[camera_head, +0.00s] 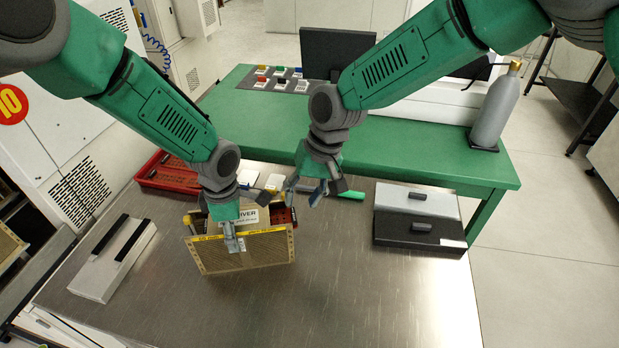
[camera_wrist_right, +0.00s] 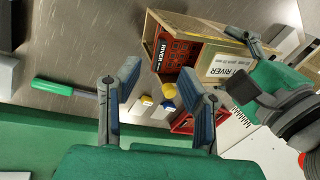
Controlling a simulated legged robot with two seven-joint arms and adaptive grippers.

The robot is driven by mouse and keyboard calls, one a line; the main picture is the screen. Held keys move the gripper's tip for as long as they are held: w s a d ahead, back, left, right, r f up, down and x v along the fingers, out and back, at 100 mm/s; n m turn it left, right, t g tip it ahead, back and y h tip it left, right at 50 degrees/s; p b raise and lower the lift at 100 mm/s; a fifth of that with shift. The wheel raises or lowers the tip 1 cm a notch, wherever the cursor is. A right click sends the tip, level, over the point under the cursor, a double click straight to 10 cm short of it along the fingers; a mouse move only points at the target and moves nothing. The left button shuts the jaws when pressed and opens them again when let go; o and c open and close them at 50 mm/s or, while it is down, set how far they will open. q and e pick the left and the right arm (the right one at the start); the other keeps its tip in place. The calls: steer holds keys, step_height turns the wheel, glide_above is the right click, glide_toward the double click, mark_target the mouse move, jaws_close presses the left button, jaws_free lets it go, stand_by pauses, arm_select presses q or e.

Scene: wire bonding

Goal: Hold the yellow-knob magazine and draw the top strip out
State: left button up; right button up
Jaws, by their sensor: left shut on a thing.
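The tan magazine (camera_head: 240,255) stands on the steel table, with yellow strips along its upper edge and a white label reading "RIVER". My left gripper (camera_head: 234,243) is shut on its near upper wall. In the right wrist view the magazine (camera_wrist_right: 190,28) shows an open end with a red perforated piece (camera_wrist_right: 175,50) inside. A yellow round piece (camera_wrist_right: 169,91) shows near that end; I cannot tell if it is attached. My right gripper (camera_head: 318,190) is open and empty, above and right of the magazine. Its spread fingers show in the wrist view (camera_wrist_right: 160,105).
A red tray (camera_head: 168,180) lies behind left. A white case (camera_head: 113,262) lies at left, and grey and black blocks (camera_head: 418,202) at right. A green-handled tool (camera_head: 349,196) lies behind the right gripper. The front right of the table is clear.

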mark_target(295, 216)
steer(key=shift+x, duration=2.5)
jaws_close()
